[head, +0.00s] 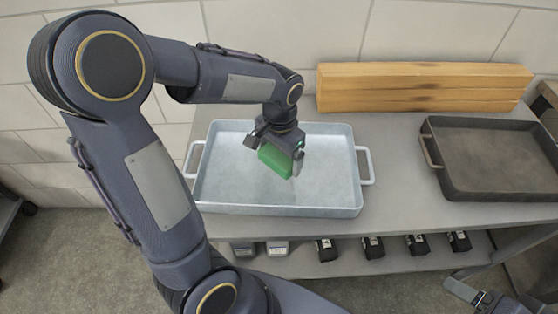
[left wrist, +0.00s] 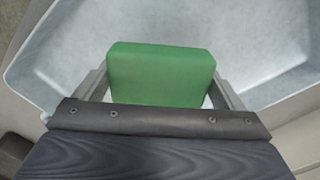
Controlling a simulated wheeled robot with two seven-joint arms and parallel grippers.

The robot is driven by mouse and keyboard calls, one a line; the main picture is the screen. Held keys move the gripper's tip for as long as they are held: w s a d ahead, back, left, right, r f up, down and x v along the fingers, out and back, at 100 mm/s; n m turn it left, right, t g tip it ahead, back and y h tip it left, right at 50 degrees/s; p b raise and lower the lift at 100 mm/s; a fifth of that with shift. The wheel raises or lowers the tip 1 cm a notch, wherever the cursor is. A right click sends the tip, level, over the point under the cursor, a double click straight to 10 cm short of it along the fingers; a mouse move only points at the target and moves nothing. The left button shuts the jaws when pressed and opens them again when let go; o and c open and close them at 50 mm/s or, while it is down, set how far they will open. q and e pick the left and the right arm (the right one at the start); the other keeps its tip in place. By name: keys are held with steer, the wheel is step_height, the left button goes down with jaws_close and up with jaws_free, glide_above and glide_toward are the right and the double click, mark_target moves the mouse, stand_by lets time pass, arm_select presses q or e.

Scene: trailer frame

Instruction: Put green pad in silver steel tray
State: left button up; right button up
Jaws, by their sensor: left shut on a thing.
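The green pad (head: 275,160) is a small green block held between the fingers of my left gripper (head: 279,158). In the head view it is over the silver steel tray (head: 225,188), inside the outline of its rim; the height above the tray floor is hard to tell. In the left wrist view the green pad (left wrist: 160,75) sits between both fingers, with the pale tray (left wrist: 250,30) behind it. The tray is rectangular with a handle at each side and looks otherwise empty. My right gripper (head: 480,298) shows partly at the lower right corner; its jaws are unclear.
A dark tray (head: 490,190) stands on the right of the grey bench (head: 395,170). Wooden beams (head: 420,85) lie along the wall at the back. Several black items (head: 373,247) and grey boxes (head: 277,248) sit on the lower shelf. The bench between the trays is clear.

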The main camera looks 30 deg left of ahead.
mark_target(279, 162)
arm_select(q)
steer(key=shift+w+a+f, duration=0.3)
steer(key=shift+w+f, duration=0.15)
steer(key=shift+f, duration=0.15)
steer(key=shift+w+a+f, duration=0.1)
steer(key=shift+w+f, duration=0.05)
steer(key=shift+f, duration=0.85)
steer(key=shift+w+a+f, duration=0.1)
steer(key=shift+f, duration=0.85)
steer(key=shift+f+b, duration=0.15)
steer(key=shift+b, duration=0.15)
